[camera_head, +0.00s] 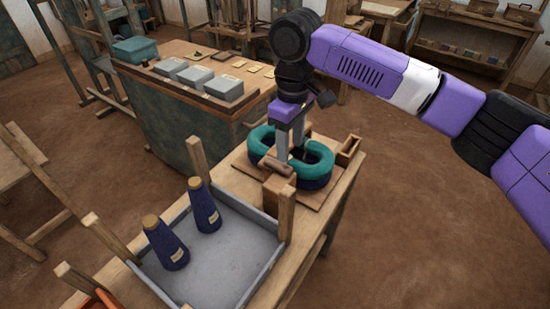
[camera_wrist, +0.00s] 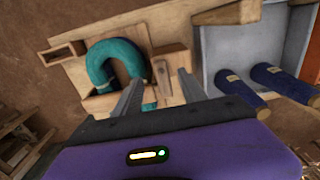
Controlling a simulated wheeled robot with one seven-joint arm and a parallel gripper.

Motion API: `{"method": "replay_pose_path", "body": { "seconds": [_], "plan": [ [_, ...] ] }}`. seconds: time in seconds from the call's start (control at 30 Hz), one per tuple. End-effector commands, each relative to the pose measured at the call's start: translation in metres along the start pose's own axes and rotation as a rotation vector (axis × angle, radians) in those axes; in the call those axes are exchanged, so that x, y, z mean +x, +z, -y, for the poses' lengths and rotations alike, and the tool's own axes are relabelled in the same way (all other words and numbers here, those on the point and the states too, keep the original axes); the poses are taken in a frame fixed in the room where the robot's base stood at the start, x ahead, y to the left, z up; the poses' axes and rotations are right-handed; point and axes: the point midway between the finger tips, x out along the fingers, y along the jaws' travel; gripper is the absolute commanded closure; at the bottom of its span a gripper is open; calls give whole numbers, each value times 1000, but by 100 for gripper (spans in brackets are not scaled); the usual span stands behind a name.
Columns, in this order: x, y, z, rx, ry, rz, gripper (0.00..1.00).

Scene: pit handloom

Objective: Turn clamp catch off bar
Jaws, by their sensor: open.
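A wooden clamp stands on the wooden bench; its block (camera_head: 279,191) is at the near side of a teal and dark blue yarn ring (camera_head: 318,155). The ring also shows in the wrist view (camera_wrist: 97,62). A short wooden piece (camera_head: 275,166), which looks like the catch, lies over the near part of the ring. In the wrist view the catch (camera_wrist: 161,78) is a narrow strip with a small pin, beside the block. My gripper (camera_head: 290,150) is open and points down above the ring. In the wrist view its fingers (camera_wrist: 158,82) stand on either side of the catch. I cannot tell whether they touch it.
A grey tray (camera_head: 235,250) with wooden posts holds two dark blue cones (camera_head: 204,205) to the left of the clamp. A small open wooden box (camera_head: 348,150) stands right of the ring. A green cabinet with grey boxes (camera_head: 195,77) is behind. Brown floor is clear at right.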

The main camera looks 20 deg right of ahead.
Motion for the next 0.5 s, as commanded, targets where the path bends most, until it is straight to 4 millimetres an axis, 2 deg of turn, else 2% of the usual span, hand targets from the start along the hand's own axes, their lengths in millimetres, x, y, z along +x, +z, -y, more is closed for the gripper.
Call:
{"method": "replay_pose_path", "body": {
  "seconds": [0.17,0.5],
  "plan": [
    [16,1,0,1,-1,2,51],
    [65,1,0,2,0,2,51]
  ]
}}
